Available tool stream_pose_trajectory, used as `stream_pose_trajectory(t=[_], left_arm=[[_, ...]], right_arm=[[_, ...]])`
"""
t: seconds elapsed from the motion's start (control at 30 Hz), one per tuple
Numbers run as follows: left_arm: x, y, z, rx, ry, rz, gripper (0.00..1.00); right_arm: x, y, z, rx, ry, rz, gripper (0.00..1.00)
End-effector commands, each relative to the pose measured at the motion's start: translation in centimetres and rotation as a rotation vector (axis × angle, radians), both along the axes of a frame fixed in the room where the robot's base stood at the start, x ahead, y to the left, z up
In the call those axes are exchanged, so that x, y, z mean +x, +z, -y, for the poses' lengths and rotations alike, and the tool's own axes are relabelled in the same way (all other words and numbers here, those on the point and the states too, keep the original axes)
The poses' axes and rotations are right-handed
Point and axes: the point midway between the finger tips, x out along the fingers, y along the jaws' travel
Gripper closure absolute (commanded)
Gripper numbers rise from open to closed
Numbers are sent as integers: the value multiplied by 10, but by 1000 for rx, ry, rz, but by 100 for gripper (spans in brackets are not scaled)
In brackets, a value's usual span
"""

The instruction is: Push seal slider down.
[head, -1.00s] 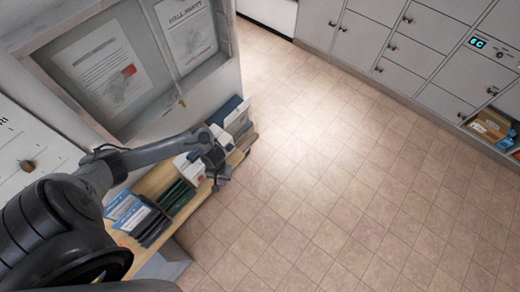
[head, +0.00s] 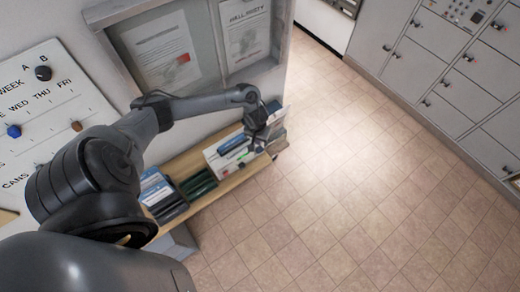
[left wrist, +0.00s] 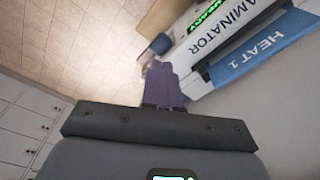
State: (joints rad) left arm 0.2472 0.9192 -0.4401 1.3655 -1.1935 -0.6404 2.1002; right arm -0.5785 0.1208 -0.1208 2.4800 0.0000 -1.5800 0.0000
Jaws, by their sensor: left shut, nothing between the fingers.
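I cannot make out a seal slider in either view. A white and blue laminator (left wrist: 235,48), lettered "LAMINATOR" and "HEAT 1", shows at the upper right of the left wrist view, with a green lit display. In the head view a white device (head: 232,157) with a green light sits on the wooden shelf. My left gripper (head: 262,148) is over the right end of this shelf, beside the device. In the left wrist view its dark fingers (left wrist: 162,83) are together and empty, pointing past the laminator's left end. My right gripper is not in view.
A glass-fronted notice case (head: 190,45) hangs above the shelf (head: 215,190). Binders and booklets (head: 160,195) stand on the shelf's left part. A white board with coloured knobs (head: 45,115) is at left. Grey lockers (head: 440,75) stand at right. The tiled floor (head: 330,190) is clear.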

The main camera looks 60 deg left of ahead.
Motion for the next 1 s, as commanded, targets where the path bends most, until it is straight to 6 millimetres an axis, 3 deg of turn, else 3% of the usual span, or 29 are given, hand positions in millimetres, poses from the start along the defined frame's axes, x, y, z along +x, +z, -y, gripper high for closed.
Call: stream_pose_trajectory(t=[0.27,0.53,0.8,1.0], left_arm=[[0,-5,0,-1,1,-1,100],[2,-25,-1,0,1,-1,100],[4,-55,-3,1,-1,1,100],[5,-67,-4,1,-1,0,100]], right_arm=[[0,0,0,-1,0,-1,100],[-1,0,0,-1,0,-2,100],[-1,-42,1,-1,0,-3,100],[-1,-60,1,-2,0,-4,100]])
